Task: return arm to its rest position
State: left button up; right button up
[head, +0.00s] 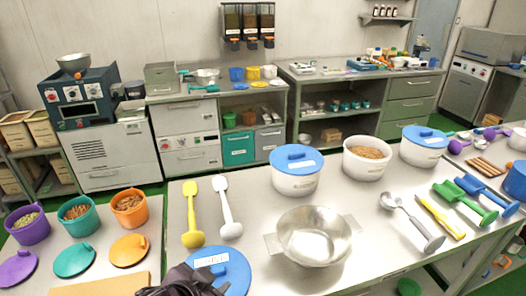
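My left gripper (185,282) shows as a dark shape at the bottom edge of the head view, left of centre. It is cut off by the frame, and I cannot tell whether its fingers are open or shut. It is in front of a round blue lid (232,272) and hides part of it. I see nothing held in it. My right gripper is not in view. A steel kettle (313,238) with two side handles stands on the table to the right of the blue lid, and it looks empty.
White tubs (296,180) stand along the table's back edge. Coloured buckets (76,225) stand at left.

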pick_arm(q)
jog(key=s+a+f+n+g+y, duration=0.3)
jog(key=s+a+f+n+g, duration=0.3)
jog(key=s+a, duration=0.4)
jog(key=s+f+g, duration=0.1)
jog(key=s+f, duration=0.1)
jog(key=f, duration=1.5)
jog(key=s+f, duration=0.2)
jog(key=f, duration=1.5)
jog(key=s+a+f+g+b, duration=0.1)
jog(key=s+a+f, duration=0.1)
jog(key=s+f, duration=1.5)
jog(key=shift+s+a+m, duration=0.3)
jog(key=shift+s, duration=0.7)
jog(key=shift+w, duration=0.1)
